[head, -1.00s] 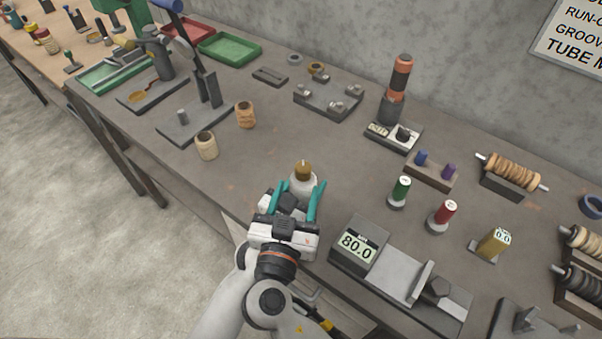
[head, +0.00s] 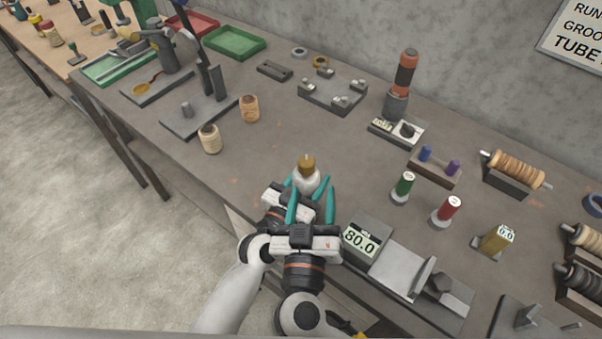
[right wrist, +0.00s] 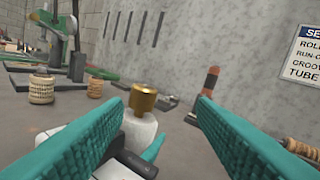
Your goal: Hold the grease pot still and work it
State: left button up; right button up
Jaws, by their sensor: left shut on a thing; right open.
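The grease pot has a white rounded body and a brass-coloured cap (head: 307,161). It is upright near the bench's front edge. My left gripper (head: 304,186) is shut on its body, partly hidden behind my right gripper. My right gripper (head: 313,200) is open, on the near side of the pot. In the right wrist view, the cap (right wrist: 142,98) and white body (right wrist: 139,130) show beyond and between the open teal fingers, nearer the left one. The right fingers look clear of the cap. The pot's lower part is hidden.
A scale reading 80.0 (head: 361,241) stands close to the right of my grippers. Green (head: 404,186) and red (head: 447,209) spools stand farther right. Two tan spools (head: 209,139) are at left.

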aim_at(306, 160)
jog(key=w+d+r+n+t+y, duration=0.1)
jog(key=w+d+r+n+y, duration=0.55)
jog(key=n, duration=0.95)
notch_tip(306, 160, down, 6)
jog(key=w+f+n+g+y, duration=0.1)
jog(key=n+g+y, duration=1.35)
jog(key=n, duration=1.95)
jog(key=shift+g+h, duration=0.55)
jog(key=shift+h, duration=0.35)
jog(key=x, duration=0.6)
jog(key=shift+a+r, duration=0.15)
jog(key=shift+r, duration=0.15)
jog(key=shift+w+a, duration=0.15)
jog(key=shift+a, duration=0.55)
